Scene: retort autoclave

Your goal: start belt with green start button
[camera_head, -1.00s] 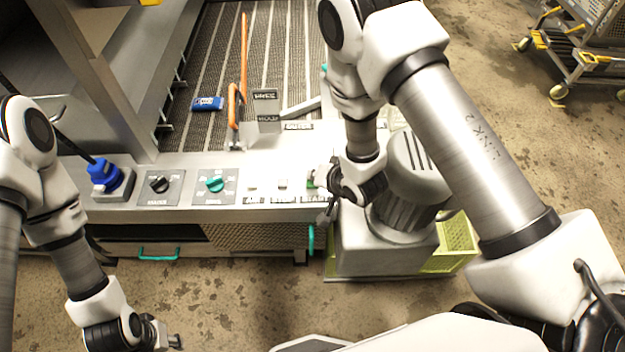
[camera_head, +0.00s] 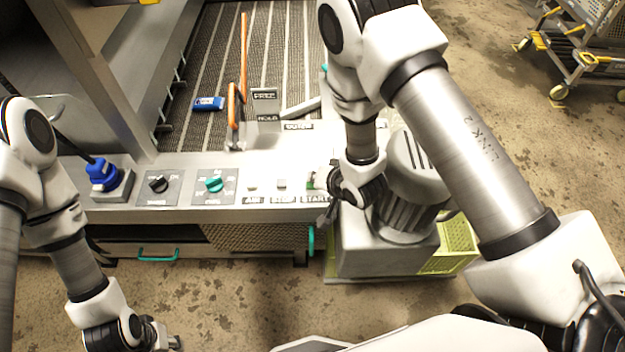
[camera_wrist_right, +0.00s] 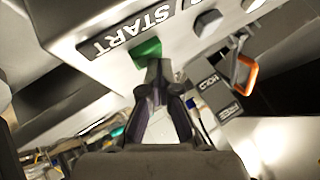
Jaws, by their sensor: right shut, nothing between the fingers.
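The green start button (camera_wrist_right: 146,52) sits on the panel above its START label (camera_head: 315,199); in the head view a sliver of the button (camera_head: 310,181) shows left of my right gripper. My right gripper (camera_head: 329,208) is shut and empty at the panel's right end. In the right wrist view its fingertips (camera_wrist_right: 160,68) are at the button's lower edge; I cannot tell whether they touch it. The belt (camera_head: 210,60) lies behind the panel. My left gripper (camera_head: 172,343) is low at the left, away from the panel; its fingers are too small to judge.
The panel also holds a stop button (camera_head: 282,183), a green knob (camera_head: 215,184), a black knob (camera_head: 158,184) and a blue connector (camera_head: 102,175). An orange-handled lever (camera_head: 233,105) rises behind. A grey motor (camera_head: 405,200) stands close right of my right gripper. A blue item (camera_head: 208,103) lies on the belt.

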